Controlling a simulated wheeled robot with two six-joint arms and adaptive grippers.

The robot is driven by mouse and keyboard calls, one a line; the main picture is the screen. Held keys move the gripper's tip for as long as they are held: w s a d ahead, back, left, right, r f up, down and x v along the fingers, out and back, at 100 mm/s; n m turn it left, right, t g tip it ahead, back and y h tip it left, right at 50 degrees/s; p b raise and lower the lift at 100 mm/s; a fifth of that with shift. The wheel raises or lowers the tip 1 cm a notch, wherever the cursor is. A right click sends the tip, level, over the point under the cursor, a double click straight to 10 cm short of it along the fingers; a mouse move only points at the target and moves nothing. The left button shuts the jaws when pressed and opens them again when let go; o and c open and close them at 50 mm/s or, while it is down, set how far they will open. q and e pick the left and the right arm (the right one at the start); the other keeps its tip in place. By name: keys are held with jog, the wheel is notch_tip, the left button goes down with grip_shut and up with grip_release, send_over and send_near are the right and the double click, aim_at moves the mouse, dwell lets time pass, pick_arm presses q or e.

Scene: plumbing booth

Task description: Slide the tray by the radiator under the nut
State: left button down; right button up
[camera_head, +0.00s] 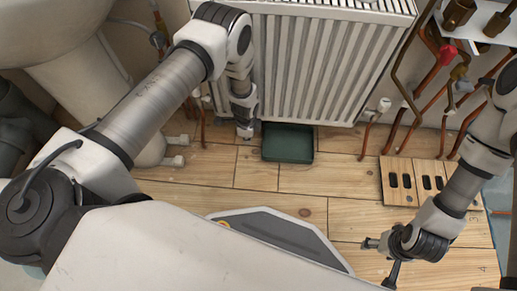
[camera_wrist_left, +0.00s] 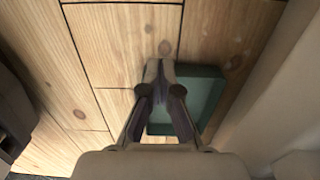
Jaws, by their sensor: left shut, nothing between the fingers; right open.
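The dark green tray (camera_head: 288,143) lies flat on the wooden floor, against the foot of the white radiator (camera_head: 318,65). My left gripper (camera_head: 245,132) is shut and empty, low beside the tray's left end. In the left wrist view, the gripper (camera_wrist_left: 160,70) points down and overlaps the tray (camera_wrist_left: 203,90), hiding part of it; I cannot tell whether they touch. A white valve (camera_head: 383,105) with a copper pipe sits at the radiator's lower right; I cannot make out the nut itself. My right gripper (camera_head: 381,259) is open and empty over the floor at front right.
A slotted wooden board (camera_head: 412,182) lies on the floor at right. Copper pipes (camera_head: 412,95) rise behind it by the wall. A white basin (camera_head: 50,25) and pipe ends (camera_head: 175,150) are at left. The floor right of the tray is clear.

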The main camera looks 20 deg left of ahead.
aim_at(256, 154)
pick_arm(q)
notch_tip(256, 154, down, 10)
jog(key=b, duration=0.6)
jog(key=shift+s+f, duration=0.1)
jog(key=shift+f, duration=0.05)
jog(key=d, duration=0.2)
jog(key=w+b, duration=0.1)
jog(key=shift+d+r, duration=0.25)
jog(key=shift+d, duration=0.15)
jog(key=shift+w+d+r, duration=0.1)
jog(key=shift+d+r, duration=0.1)
jog(key=shift+d, duration=0.35)
